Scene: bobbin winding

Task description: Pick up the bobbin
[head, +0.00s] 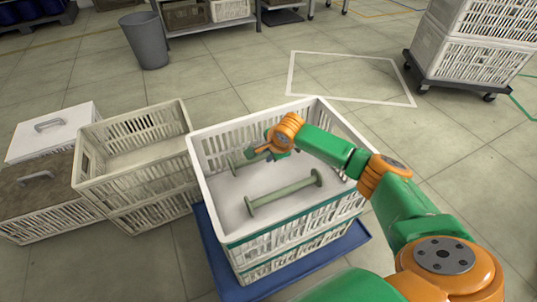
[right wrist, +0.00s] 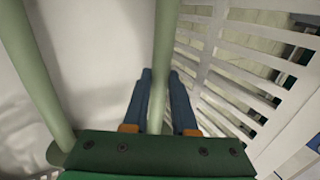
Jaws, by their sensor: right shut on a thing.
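Two pale green bobbins with flanged ends lie in the white crate (head: 205,165). The nearer bobbin (head: 285,193) lies free on the crate's light floor; its bar also runs down the left of the right wrist view (right wrist: 32,80). My right gripper (head: 262,153) reaches into the crate and is shut on the farther bobbin (head: 237,166). In the right wrist view that bobbin's bar (right wrist: 165,40) passes between the two blue fingers (right wrist: 158,85). The gripper hides part of this bobbin in the head view. My left gripper is not in view.
The crate tops a stack on a blue base (head: 212,248). Cream crates (head: 90,170) and a lidded white box (head: 50,130) stand close on the left. In the right wrist view the slatted crate wall (right wrist: 225,75) is close to the fingers. A grey bin (head: 147,42) stands behind.

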